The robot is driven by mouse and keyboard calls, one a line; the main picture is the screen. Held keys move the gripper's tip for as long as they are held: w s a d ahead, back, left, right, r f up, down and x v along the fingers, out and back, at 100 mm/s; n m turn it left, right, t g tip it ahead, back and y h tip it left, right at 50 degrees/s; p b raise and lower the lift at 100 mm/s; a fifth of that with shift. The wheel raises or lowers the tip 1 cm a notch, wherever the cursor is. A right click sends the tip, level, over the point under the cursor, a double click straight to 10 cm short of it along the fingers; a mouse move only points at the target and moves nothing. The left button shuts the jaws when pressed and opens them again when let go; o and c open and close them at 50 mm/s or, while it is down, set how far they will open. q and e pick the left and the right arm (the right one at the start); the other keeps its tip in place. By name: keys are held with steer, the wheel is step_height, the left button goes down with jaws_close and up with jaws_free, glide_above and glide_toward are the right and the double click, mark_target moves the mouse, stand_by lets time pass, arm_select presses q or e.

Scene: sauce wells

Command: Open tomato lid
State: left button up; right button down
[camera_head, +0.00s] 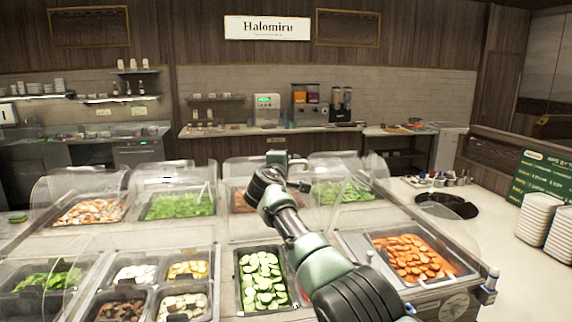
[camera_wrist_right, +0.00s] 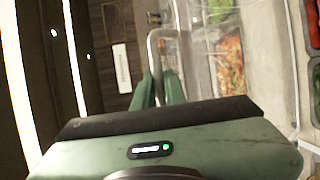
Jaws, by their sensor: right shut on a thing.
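The tomato lid (camera_head: 238,172) is a clear curved cover in the middle of the back row of the counter, over a pan of red pieces (camera_head: 240,200). My right arm reaches across the front pans to it and hides part of it. My right gripper (camera_head: 296,160) is at the lid's top edge. In the right wrist view, the green fingers (camera_wrist_right: 158,88) are shut on the lid's metal handle bar (camera_wrist_right: 152,50). The red pieces (camera_wrist_right: 230,65) show through clear plastic beside the fingers. I cannot tell how far the lid is raised. My left gripper is not in view.
Clear lids over greens (camera_head: 180,205) and more greens (camera_head: 345,192) stand on either side. Front pans hold cucumber slices (camera_head: 262,280) and carrot slices (camera_head: 412,258). Stacked white plates (camera_head: 538,220) stand at right. An aisle separates this counter from the back counter (camera_head: 270,130).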

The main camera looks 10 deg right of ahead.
steer(key=c, duration=1.7)
jaws_free()
steer(key=shift+w+f, duration=0.1)
steer(key=shift+c, duration=0.2)
steer(key=shift+a, duration=0.1)
steer(key=b+v, duration=0.4)
steer(key=v, duration=0.3)
steer(key=shift+s+b, duration=0.3)
steer(key=shift+s, duration=0.1)
steer(key=shift+f, duration=0.1)
